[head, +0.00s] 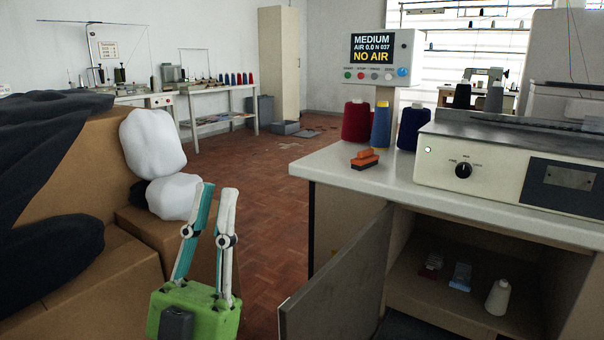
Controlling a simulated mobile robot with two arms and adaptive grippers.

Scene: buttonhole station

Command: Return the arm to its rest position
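My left gripper (218,190) stands at the lower middle-left of the head view, with its green body at the bottom edge. Its two fingers, one teal and one white, point up and away from me. They stand apart with nothing between them, so it is open and empty. It is in front of the floor and the cardboard boxes, left of the open cabinet door (338,283). My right gripper is not in view.
White bags (152,143) and dark cloth (40,130) lie on cardboard boxes (85,180) at left. At right, a worktop (392,172) carries thread cones (357,121), an orange-and-black block (364,159), a control box (500,163) and a screen reading NO AIR (372,52). Open floor (265,180) lies between.

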